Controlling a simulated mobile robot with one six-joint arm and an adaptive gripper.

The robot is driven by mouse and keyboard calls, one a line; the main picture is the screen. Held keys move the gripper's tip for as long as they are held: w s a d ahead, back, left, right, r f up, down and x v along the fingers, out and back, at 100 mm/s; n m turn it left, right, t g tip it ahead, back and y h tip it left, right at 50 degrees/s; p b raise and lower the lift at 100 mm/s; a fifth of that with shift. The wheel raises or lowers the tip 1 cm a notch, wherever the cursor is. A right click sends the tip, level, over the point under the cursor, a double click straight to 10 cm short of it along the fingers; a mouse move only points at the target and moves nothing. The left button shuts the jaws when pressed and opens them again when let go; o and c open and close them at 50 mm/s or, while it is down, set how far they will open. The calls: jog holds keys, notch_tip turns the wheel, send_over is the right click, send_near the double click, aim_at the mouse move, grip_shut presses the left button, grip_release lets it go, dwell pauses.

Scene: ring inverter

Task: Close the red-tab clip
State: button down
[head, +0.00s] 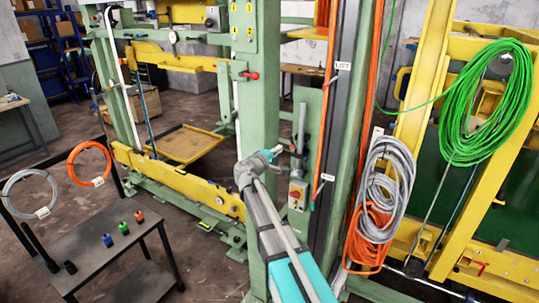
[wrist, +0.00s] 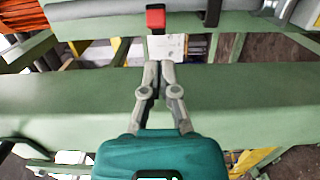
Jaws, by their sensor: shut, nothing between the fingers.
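In the wrist view, a red tab (wrist: 156,18) with a dark lower edge stands at the top centre, against a grey tube or rail. It looks like part of the clip; whether the clip is open or closed cannot be told. My gripper (wrist: 158,65) is shut and empty, its fingertips together just below the tab in the picture, with a gap between. In the head view, my gripper (head: 278,151) is beside the green column, near a grey upright tube. The red-tab clip cannot be made out surely there.
A wide green beam (wrist: 60,105) lies beneath my gripper in the wrist view. Orange cable (head: 316,130) runs down to the right. A dark table (head: 105,245) stands at lower left.

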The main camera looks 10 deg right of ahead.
jog(key=shift+s+d, duration=0.15)
jog(key=shift+d, duration=1.1)
jog(key=shift+s+a, duration=0.1)
jog(key=shift+a, duration=0.05)
jog(key=shift+t, duration=0.3)
